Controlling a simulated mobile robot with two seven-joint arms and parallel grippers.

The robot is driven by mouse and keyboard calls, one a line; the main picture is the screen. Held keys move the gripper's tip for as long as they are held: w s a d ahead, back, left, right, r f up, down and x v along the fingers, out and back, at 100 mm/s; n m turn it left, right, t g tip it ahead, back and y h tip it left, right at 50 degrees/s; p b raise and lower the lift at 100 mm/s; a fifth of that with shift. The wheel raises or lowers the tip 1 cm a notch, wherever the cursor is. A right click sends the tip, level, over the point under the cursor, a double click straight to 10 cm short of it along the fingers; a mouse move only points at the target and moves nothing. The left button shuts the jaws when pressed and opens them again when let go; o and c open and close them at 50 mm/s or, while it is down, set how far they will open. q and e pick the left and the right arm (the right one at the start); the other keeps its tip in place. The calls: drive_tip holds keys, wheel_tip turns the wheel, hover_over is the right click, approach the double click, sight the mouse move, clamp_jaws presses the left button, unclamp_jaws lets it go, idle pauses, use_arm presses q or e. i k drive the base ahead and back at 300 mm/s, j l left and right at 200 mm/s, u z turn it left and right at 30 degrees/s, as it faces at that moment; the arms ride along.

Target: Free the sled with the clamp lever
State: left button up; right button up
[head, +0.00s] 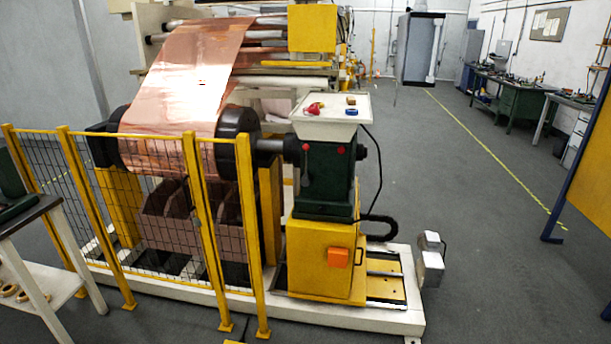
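The sled (317,262) appears to be the yellow base carrying a dark green housing (325,185), standing on rails (385,283) in the white machine frame. A lever with a red knob (306,148) hangs down on the housing's front. A second red knob (340,150) sits to its right. I cannot tell for sure which is the clamp lever. An orange box (338,257) is on the yellow base's front. A shaft (268,146) runs from the housing to the copper foil roll (150,155). Neither of my grippers is in view.
A yellow mesh fence (130,215) guards the roll on the left. Grey boxes (431,262) stand at the frame's right end. A yellow panel (593,180) edges the right. Floor between is free.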

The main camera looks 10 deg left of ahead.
sight(307, 178)
drive_tip(key=i+l, duration=0.2)
drive_tip(key=i, duration=0.35)
drive_tip(key=i+l, duration=0.2)
drive_tip(key=i, duration=0.3)
drive_tip(key=i+l+u, duration=0.1)
drive_tip(key=i+l, duration=0.15)
drive_tip(key=i, duration=0.3)
drive_tip(key=i+l, duration=0.25)
drive_tip(key=i, duration=0.25)
